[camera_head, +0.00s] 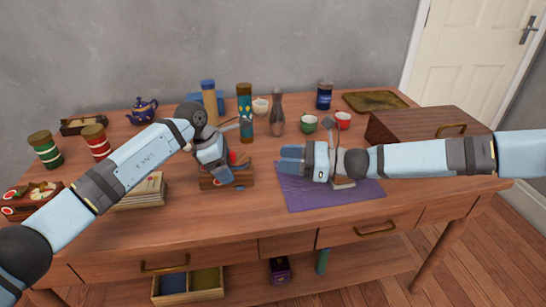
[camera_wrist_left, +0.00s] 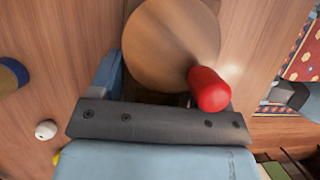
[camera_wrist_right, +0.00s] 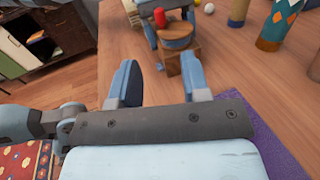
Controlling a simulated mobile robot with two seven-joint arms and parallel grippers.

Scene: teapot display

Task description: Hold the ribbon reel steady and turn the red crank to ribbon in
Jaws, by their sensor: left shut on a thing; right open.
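The ribbon reel (camera_head: 243,181) stands on the table left of centre, a wooden base partly covered by my left gripper (camera_head: 222,172). Its round wooden top fills the upper middle of the left wrist view (camera_wrist_left: 165,45). The red crank (camera_wrist_left: 208,88) is an upright rounded knob at the disc's edge; it also shows in the right wrist view (camera_wrist_right: 159,17). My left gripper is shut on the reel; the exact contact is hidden. My right gripper (camera_head: 291,160) is open and empty, to the right of the reel. Its two fingers point toward the reel, apart from it.
A purple cloth (camera_head: 300,198) lies under my right gripper. Jars, cups and a vase (camera_head: 278,112) stand behind the reel. A wooden box (camera_head: 425,125) is at the right. Tins (camera_head: 97,140) and a stack of cards or books (camera_head: 140,195) are at the left.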

